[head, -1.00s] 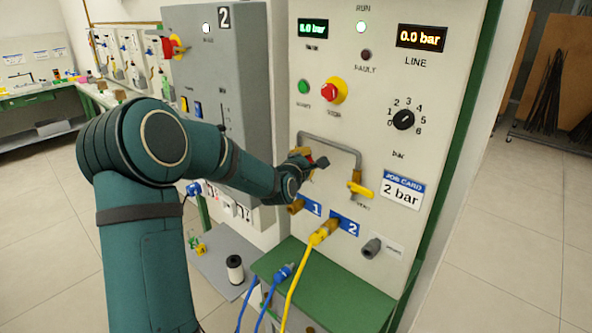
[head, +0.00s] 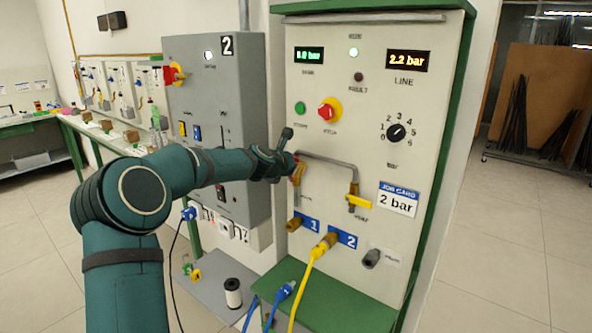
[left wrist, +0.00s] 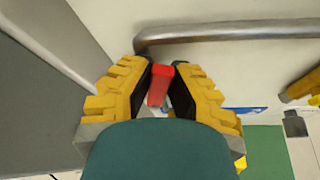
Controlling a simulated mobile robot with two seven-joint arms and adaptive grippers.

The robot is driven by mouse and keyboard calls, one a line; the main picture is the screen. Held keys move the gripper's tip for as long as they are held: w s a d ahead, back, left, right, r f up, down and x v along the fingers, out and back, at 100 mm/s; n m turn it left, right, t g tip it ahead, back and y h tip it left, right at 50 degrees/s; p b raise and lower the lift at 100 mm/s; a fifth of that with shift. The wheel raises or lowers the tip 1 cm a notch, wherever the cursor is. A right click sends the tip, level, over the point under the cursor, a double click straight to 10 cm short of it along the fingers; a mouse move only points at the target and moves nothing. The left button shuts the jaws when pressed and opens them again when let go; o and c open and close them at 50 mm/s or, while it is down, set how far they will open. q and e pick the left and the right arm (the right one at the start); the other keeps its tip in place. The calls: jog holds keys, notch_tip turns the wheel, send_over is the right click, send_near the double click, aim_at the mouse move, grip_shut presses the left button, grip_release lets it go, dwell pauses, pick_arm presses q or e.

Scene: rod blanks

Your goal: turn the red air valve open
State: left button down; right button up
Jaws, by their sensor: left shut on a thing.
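The red air valve's lever (left wrist: 159,84) shows in the left wrist view, upright between the two yellow-padded fingers of my left gripper (left wrist: 160,88). The gripper is shut on it. In the head view my left gripper (head: 298,172) is at the panel, by the left end of the grey pipe (head: 330,160), and mostly hides the valve. My right gripper is not in view.
A yellow lever (head: 359,202) sits at the pipe's right end. Below are brass ports, one with a yellow hose (head: 305,282). A black dial (head: 396,132) and red stop button (head: 328,110) are above. The grey cabinet (head: 217,90) stands close on the left.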

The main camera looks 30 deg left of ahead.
pick_arm(q)
jog(key=shift+a+r+n+h+p, duration=0.2)
jog(key=shift+a+n+h+p, duration=0.25)
jog(key=shift+n+p, duration=0.2)
jog(key=shift+w+a+n+h+p, duration=0.1)
jog(key=shift+a+n+h+p, duration=0.25)
jog(key=shift+n, duration=0.2)
jog(key=shift+f, duration=0.1)
jog(key=c, duration=1.1)
grip_release()
jog(key=shift+c, duration=0.2)
jog(key=shift+o, duration=1.2)
jog(key=shift+w+f, duration=0.1)
